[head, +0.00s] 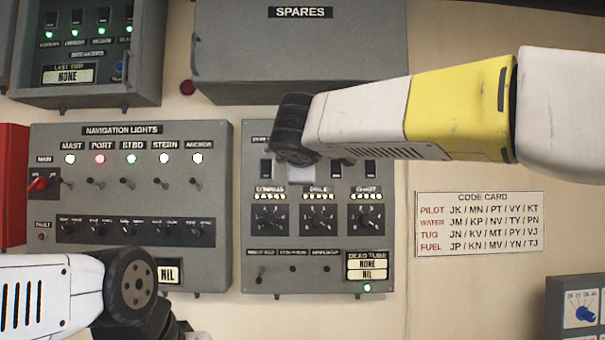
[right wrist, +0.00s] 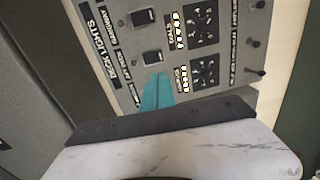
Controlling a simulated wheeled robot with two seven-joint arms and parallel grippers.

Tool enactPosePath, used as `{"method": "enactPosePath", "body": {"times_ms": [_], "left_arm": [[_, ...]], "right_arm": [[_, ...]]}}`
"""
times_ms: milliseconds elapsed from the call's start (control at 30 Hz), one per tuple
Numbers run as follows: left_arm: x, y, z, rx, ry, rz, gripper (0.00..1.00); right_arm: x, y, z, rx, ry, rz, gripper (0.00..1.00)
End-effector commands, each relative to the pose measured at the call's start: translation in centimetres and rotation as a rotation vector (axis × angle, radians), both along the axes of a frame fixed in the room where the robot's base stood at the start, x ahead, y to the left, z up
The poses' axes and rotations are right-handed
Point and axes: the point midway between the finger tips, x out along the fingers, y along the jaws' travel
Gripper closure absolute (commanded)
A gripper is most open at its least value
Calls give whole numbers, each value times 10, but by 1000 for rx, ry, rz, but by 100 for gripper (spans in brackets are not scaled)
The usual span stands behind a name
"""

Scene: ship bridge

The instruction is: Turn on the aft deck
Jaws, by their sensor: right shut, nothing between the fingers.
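The deck lights panel (head: 250,215) is a grey box on the wall, right of centre in the head view. My right arm covers most of its title and part of its top row of black rocker switches (head: 266,169). The right wrist view shows the title "DECK LIGHTS" sideways, with two dark rockers (right wrist: 152,57) clear. My right gripper (right wrist: 157,76), with teal fingers, is shut and empty close over the switch row. Its fingers hide part of the panel, and contact cannot be told. I cannot surely read the aft deck label. My left gripper (head: 178,328) is at the lower left, its fingers unclear.
The navigation lights panel (head: 222,200) is to the left, with lit lamps and toggles. Below the deck switches are dimmer knobs (head: 319,218) and small toggles. A spares box (head: 300,55) juts out above. A code card (head: 479,224) is on the right wall.

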Motion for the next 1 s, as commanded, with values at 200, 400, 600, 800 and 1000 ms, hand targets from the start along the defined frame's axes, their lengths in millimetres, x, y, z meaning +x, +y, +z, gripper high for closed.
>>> {"method": "enactPosePath", "body": {"times_ms": [200,400,600,800,1000], "left_arm": [[0,0,0,0,0,0,64],[0,0,0,0,0,0,64],[0,0,0,0,0,0,64],[0,0,0,0,0,0,64],[0,0,0,0,0,0,64]], "right_arm": [[27,0,-5,1,4,-2,100],[71,-1,-11,0,5,-3,100],[109,-1,-15,0,2,-3,100],[132,-1,-17,1,1,-2,100],[138,-1,-18,1,2,-2,100]]}}
